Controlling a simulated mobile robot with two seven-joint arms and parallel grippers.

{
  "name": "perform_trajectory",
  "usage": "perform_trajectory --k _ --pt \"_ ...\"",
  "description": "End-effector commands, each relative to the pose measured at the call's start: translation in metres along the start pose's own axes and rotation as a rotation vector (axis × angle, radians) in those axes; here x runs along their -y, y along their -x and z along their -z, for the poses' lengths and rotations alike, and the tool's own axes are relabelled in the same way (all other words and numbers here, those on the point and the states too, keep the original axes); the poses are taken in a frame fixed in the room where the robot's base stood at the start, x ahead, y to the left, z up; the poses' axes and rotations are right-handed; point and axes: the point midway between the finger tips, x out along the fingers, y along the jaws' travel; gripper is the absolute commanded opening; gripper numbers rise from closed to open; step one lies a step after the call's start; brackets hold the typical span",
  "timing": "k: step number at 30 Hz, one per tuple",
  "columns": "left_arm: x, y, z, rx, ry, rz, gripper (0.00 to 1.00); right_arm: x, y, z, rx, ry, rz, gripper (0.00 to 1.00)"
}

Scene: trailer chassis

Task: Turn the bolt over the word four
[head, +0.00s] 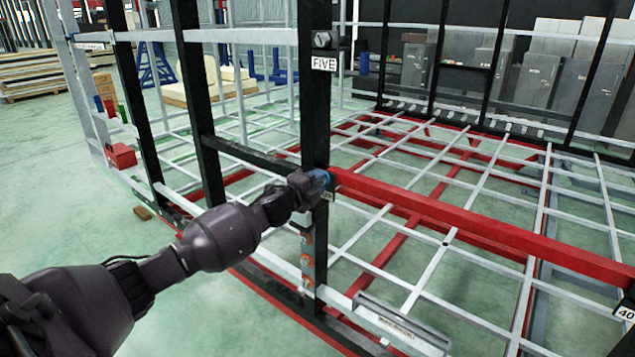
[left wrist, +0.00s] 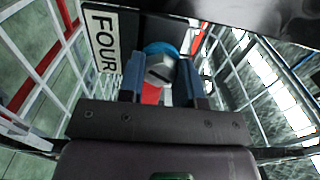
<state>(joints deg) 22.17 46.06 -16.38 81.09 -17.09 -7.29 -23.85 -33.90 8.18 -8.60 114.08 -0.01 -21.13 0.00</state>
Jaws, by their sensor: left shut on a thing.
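The bolt (left wrist: 160,69) is a grey slotted head with a blue ring behind it. In the left wrist view it sits between the two fingers of my left gripper (left wrist: 161,80). The FOUR label (left wrist: 103,40) is a white plate beside it, on the black post. In the head view my left gripper (head: 319,181) reaches the black post (head: 315,110) where the red beam meets it, and is shut on the bolt. The gripper mostly hides the bolt and the label there. My right gripper is not in view.
Another bolt (head: 322,39) sits above the FIVE label (head: 324,63), higher on the same post. A red beam (head: 480,226) runs right from the post. Several orange-ringed bolts (head: 307,239) are lower down. Grey and red bars fill the frame behind; open green floor lies at left.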

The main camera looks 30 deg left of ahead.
Motion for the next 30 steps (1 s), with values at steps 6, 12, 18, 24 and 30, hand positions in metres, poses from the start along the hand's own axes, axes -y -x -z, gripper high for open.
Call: perform_trajectory --k 6,12,18,24,30 --pt "-0.0058 0.0018 0.0005 -0.002 -0.205 -0.009 0.08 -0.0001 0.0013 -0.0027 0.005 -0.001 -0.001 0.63" --pt "-0.0063 0.0019 0.0008 -0.004 -0.396 -0.010 0.08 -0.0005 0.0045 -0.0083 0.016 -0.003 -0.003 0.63" --pt "-0.0059 0.0020 0.0003 -0.004 -0.586 -0.009 0.08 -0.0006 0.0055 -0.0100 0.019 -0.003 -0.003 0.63" --pt "-0.0055 0.0018 0.0006 -0.005 -0.776 -0.009 0.08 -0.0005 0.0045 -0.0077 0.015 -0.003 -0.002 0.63" --pt "-0.0049 0.0018 0.0004 -0.006 -0.966 -0.008 0.08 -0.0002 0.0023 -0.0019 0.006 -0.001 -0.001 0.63"
